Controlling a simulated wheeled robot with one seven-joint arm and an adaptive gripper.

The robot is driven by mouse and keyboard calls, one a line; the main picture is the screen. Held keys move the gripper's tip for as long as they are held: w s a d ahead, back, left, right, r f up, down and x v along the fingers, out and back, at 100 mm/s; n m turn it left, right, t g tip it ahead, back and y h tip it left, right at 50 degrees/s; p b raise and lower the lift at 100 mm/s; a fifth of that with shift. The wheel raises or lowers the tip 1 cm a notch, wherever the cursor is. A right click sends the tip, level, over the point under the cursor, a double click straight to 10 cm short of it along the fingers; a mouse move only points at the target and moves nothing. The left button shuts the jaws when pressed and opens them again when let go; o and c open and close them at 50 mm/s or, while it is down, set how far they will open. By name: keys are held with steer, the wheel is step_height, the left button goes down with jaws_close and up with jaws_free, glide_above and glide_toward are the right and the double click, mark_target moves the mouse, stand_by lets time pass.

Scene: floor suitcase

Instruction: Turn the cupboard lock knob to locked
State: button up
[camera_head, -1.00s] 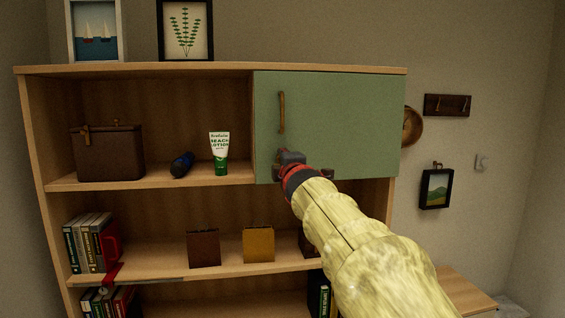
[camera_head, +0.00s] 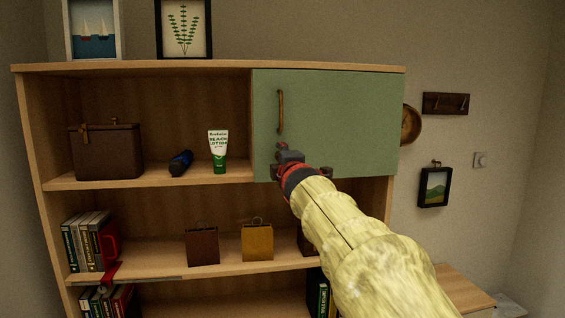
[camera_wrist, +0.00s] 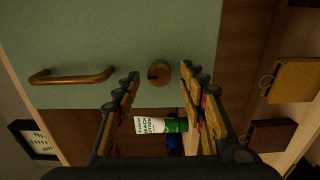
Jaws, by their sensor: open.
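The green cupboard door (camera_head: 345,115) is closed, with a wooden bar handle (camera_head: 280,111) that also shows in the wrist view (camera_wrist: 72,76). The round brown lock knob (camera_wrist: 159,73) is on the door near its edge, with a dark mark on its face. Its lock state cannot be read. My gripper (camera_wrist: 160,75) is open and points at the door, its fingers on either side of the knob in the picture, with no clear contact. In the head view my gripper (camera_head: 288,157) is at the door's lower left and hides the knob.
A lotion tube (camera_head: 218,153), a dark blue cylinder (camera_head: 181,163) and a brown basket (camera_head: 106,152) are on the open shelf left of the door. Brown (camera_head: 202,247) and yellow (camera_head: 257,243) boxes stand on the shelf below. A framed picture (camera_head: 435,187) hangs at right.

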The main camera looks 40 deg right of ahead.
steer(key=v, duration=1.2)
steer(key=shift+w, duration=0.1)
steer(key=s+d+f+m+g, duration=0.3)
steer(key=s+f+m+g, duration=0.15)
steer(key=f+m, duration=0.4)
steer(key=s+a+f+m+g+y, duration=0.1)
steer(key=s+a+f, duration=0.1)
steer(key=f, duration=0.4)
steer(key=s+a+f+m+g, duration=0.2)
steer(key=f, duration=0.4)
steer(key=s+a+f+y, duration=0.2)
steer(key=a+f, duration=0.3)
steer(key=a, duration=0.4)
steer(key=s+a+f+g+y, duration=0.1)
steer(key=s+a+f+y, duration=0.2)
steer(key=a, duration=0.7)
steer(key=s+a+f+g+y, duration=0.1)
steer(key=s+a+f+y, duration=0.2)
steer(key=s+a+f, duration=0.3)
steer(key=a+f, duration=0.2)
steer(key=a, duration=0.1)
steer(key=shift+a+f, duration=0.2)
steer(key=shift+a, duration=0.15)
